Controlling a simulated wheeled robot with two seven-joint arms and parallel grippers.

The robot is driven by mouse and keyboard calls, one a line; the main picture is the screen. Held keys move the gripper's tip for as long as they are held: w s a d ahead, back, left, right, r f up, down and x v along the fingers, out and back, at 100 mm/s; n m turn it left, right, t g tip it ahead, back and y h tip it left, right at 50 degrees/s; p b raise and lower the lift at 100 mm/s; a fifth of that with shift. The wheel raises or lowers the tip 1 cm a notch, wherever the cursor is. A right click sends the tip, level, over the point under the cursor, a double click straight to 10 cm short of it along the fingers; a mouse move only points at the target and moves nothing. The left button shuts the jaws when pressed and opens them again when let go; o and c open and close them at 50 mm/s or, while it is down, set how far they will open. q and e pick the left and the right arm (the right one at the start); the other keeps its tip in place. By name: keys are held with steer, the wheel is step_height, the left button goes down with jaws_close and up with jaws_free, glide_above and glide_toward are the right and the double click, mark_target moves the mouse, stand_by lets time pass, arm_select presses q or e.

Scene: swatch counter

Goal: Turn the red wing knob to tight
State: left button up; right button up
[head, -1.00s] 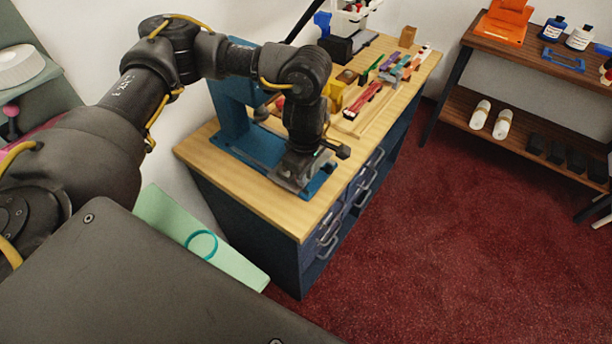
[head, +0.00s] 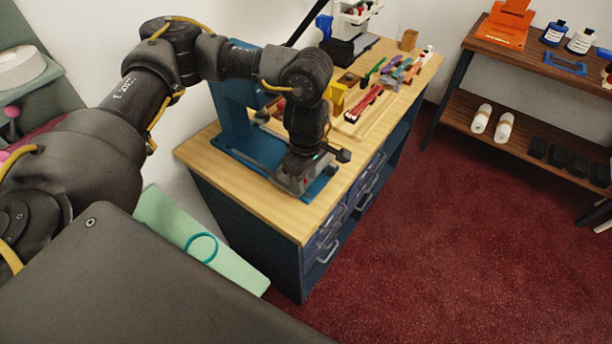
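A blue press-like stand (head: 236,105) with a blue base (head: 250,158) stands on the wooden top of a dark blue cabinet. My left gripper (head: 303,184) points down over the right end of this base, and its fingers are seen from above. I cannot tell whether they are open or shut. A small red spot shows at the gripper; I cannot tell if it is part of the red wing knob. The knob is otherwise not clearly seen and may be hidden under my gripper and wrist. My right gripper is not in view.
The wooden counter top (head: 300,226) is bare at its near end. Several coloured swatches and small tools lie towards its far end. A brown shelf (head: 545,75) with bottles and white rolls stands at the right. Red carpet (head: 430,240) lies clear between them.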

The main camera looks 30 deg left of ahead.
mark_target(306, 181)
arm_select(q)
steer(key=shift+r, duration=0.1)
steer(key=shift+w+r, duration=0.1)
steer(key=shift+r, duration=0.15)
step_height(306, 181, up, 10)
steer(key=b, duration=0.1)
stand_by(0.3)
step_height(306, 181, down, 11)
steer(key=shift+r+p, duration=0.2)
steer(key=shift+p, duration=0.3)
